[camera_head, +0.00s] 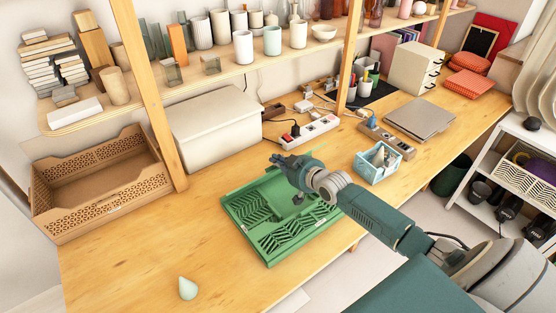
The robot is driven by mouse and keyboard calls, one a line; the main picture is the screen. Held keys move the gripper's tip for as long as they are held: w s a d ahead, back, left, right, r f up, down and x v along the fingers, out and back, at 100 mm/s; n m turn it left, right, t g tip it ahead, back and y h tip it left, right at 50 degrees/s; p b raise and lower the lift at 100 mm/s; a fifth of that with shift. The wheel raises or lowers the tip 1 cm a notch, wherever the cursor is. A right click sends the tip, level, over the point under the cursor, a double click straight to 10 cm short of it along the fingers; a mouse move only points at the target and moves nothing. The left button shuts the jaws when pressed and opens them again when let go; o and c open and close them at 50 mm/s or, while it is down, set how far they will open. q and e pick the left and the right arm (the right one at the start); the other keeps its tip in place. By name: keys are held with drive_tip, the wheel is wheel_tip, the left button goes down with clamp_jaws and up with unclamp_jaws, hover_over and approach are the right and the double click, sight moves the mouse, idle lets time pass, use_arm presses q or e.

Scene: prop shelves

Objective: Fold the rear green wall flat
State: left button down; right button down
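A green folding crate (295,242) lies on the wooden table, low and nearly flat. Patterned slatted panels lie inside its frame. Its rear side (250,187) is partly covered by my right gripper and arm, and I cannot tell whether the rear wall is fully flat. My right gripper (275,161) is over the crate's rear edge, its dark fingers pointing left; their gap is too small to judge, and I cannot tell whether they touch the crate. My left gripper is not in view.
A wooden crate (147,192) stands at the left and a white box (215,128) behind. A power strip (312,130) and a small blue basket (378,174) are near the arm. A pale drop-shaped object (187,288) is at the front. The table left of the green crate is clear.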

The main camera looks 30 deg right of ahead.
drive_tip(key=shift+s+a+f, duration=0.25)
drive_tip(key=shift+s+f, duration=0.05)
drive_tip(key=shift+s, duration=0.2)
drive_tip(key=shift+s+f+p, duration=0.15)
drive_tip(key=shift+s+p, duration=0.1)
drive_tip(key=shift+p, duration=0.05)
drive_tip(key=shift+s+d+f, duration=0.15)
drive_tip(key=shift+s+f, duration=0.1)
drive_tip(key=shift+s, duration=0.15)
drive_tip(key=shift+s+f, duration=0.3)
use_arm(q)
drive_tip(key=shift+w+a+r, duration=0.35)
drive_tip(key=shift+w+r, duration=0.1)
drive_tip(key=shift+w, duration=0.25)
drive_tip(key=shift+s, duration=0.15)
